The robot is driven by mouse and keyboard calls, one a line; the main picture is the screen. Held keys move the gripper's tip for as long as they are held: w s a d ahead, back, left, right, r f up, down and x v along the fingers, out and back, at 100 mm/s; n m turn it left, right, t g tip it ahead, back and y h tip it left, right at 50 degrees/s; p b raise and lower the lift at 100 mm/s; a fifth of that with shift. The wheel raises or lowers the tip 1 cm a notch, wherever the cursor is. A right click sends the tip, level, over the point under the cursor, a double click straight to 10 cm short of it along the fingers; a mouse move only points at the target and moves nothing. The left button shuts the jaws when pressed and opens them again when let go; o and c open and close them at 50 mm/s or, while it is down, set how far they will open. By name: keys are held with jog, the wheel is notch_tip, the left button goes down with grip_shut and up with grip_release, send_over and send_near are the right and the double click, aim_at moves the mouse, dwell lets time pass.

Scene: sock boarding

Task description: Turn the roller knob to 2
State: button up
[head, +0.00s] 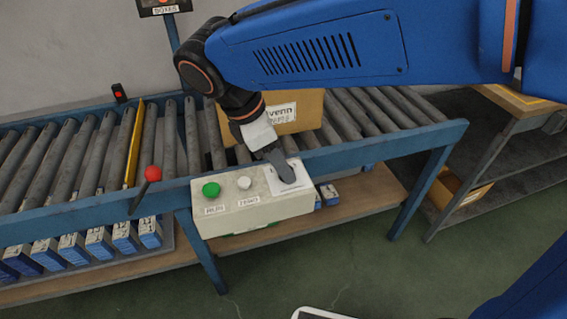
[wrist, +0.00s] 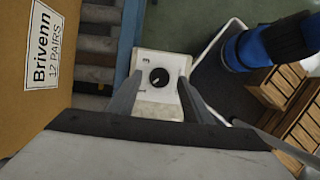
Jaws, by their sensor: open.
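The roller knob (wrist: 159,77) is a round black dial on a white plate (wrist: 150,57) in the wrist view. Small marks stand around it; one at the upper left looks like a 3, and the knob's exact setting is too small to read. My gripper (wrist: 159,79) is open, with one finger on each side of the knob and a gap to it in the picture. In the head view my gripper (head: 283,170) points down over the right end of the beige control box (head: 262,212) and hides the knob.
The box also bears a green button (head: 211,189) and a white button (head: 244,182). A red-balled lever (head: 153,173) stands to its left. Behind it are the roller conveyor (head: 60,160) and a cardboard carton (head: 312,112), close to my gripper.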

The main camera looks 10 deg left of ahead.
jog(key=shift+w+d+f, duration=0.15)
jog(key=shift+d+f, duration=0.1)
jog(key=shift+f, duration=0.4)
jog(key=shift+c, duration=0.6)
jog(key=c, duration=0.9)
jog(key=shift+m, duration=0.5)
jog(key=m+g, duration=0.1)
jog(key=m, duration=0.2)
jog(key=shift+w+m+g, duration=0.2)
jog(key=shift+m+g, duration=0.1)
jog(key=shift+g, duration=0.1)
jog(key=shift+w+m+g, duration=0.1)
jog(key=shift+m+g, duration=0.7)
jog(key=shift+m, duration=1.3)
